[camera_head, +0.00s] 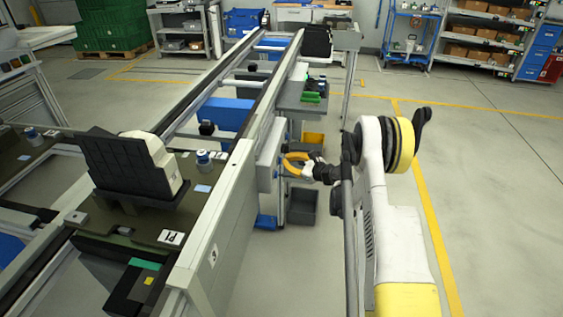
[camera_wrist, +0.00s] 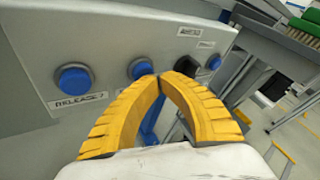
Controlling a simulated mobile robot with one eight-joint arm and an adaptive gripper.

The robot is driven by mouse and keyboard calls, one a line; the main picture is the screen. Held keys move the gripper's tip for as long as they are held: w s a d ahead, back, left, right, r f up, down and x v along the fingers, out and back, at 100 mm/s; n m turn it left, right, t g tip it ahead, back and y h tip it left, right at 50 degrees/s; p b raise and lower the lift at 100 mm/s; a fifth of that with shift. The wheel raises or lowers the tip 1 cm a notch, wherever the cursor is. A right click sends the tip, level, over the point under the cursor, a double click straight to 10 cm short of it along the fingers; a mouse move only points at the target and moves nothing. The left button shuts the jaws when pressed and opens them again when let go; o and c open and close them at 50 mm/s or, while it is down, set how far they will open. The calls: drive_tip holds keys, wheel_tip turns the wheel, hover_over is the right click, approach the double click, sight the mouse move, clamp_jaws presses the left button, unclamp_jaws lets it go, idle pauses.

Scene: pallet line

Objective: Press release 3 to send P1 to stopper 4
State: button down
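My gripper (camera_wrist: 160,78) has curved yellow fingers whose tips meet, with nothing between them. In the wrist view it is in front of a grey button panel (camera_wrist: 30,35). A large blue button (camera_wrist: 73,79) at left has a label reading RELEASE and a digit I cannot read surely. A second blue button (camera_wrist: 140,67) lies just behind and left of the fingertips; its label is largely hidden. Contact cannot be told. In the head view my gripper (camera_head: 284,165) is beside the line's right side. A dark green pallet (camera_head: 130,226) carries a dark and cream part; its small label looks like P1.
A dark knob or button (camera_wrist: 212,63) is at the panel's right end. The conveyor line (camera_head: 222,215) runs away from me on the left. A grey bin (camera_head: 302,207) stands below my gripper. Shelves (camera_head: 480,45) are at the back right. The floor at right is clear.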

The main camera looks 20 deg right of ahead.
drive_tip(key=shift+s+d, duration=0.35)
drive_tip(key=shift+d, duration=0.15)
drive_tip(key=shift+d, duration=0.1)
